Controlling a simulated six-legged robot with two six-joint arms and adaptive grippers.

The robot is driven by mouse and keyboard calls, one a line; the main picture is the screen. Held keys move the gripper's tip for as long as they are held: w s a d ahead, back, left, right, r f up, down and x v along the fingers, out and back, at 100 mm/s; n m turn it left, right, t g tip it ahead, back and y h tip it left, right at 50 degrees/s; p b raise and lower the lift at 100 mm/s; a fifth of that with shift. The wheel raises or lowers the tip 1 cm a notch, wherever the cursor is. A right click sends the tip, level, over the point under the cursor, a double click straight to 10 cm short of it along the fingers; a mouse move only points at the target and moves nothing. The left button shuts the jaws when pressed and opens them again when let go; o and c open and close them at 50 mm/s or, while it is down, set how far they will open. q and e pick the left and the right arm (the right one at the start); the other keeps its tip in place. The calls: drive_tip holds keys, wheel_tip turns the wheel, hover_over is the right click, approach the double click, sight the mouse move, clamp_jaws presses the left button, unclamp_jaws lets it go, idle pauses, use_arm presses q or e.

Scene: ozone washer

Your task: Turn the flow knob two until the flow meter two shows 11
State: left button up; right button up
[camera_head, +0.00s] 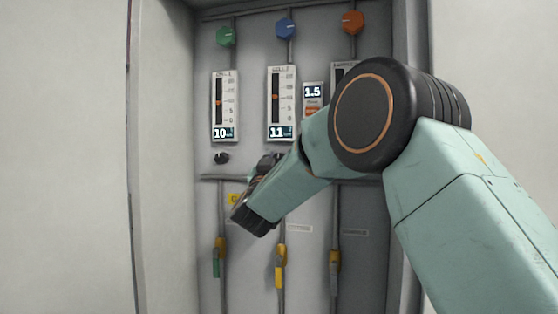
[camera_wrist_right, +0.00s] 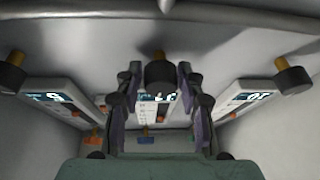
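Flow meter two (camera_head: 281,98) is the middle white panel in the head view, and its display reads 11. Its orange marker sits partway up the black scale. Flow knob two (camera_wrist_right: 160,73) is a black round knob in the middle of the wrist view. My right gripper (camera_wrist_right: 160,68) has one finger on each side of this knob, with a narrow gap showing at each side. My left gripper is in neither view.
Flow meter one (camera_head: 225,104) at left reads 10, with its black knob (camera_head: 222,158) below.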

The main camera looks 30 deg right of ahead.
drive_tip(key=shift+o, duration=1.1)
drive_tip(key=v, duration=1.2)
